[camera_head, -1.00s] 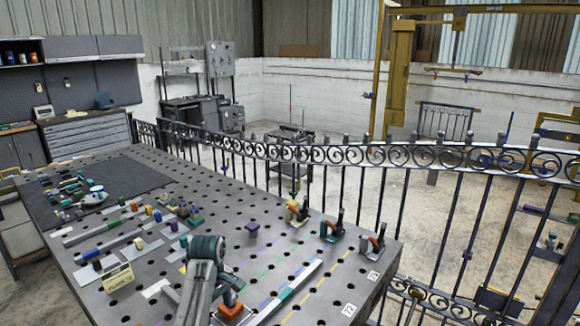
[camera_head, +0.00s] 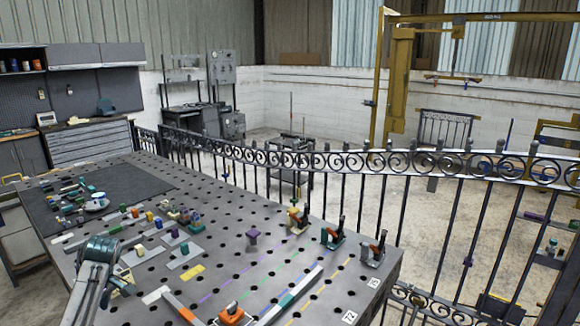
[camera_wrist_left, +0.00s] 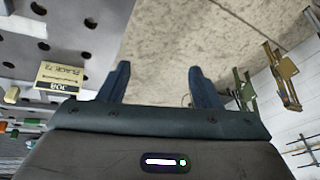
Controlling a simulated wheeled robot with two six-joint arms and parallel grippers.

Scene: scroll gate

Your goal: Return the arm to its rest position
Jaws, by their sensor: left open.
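My left arm (camera_head: 92,275) shows at the lower left in the head view, over the near left part of the perforated table (camera_head: 215,262). In the left wrist view my left gripper (camera_wrist_left: 160,86) has its two dark fingers spread apart, with nothing between them. Behind the fingers is bare concrete floor, and the table edge lies to their left. My left fingertips cannot be made out clearly in the head view. My right gripper is not in view.
An orange-based clamp (camera_head: 231,315) stands at the near table edge. Several toggle clamps (camera_head: 333,234) line the right side. Small coloured blocks and a dark mat (camera_head: 130,178) lie at left. A scrolled iron fence (camera_head: 440,165) stands behind the table. A yellow card (camera_wrist_left: 60,77) shows in the wrist view.

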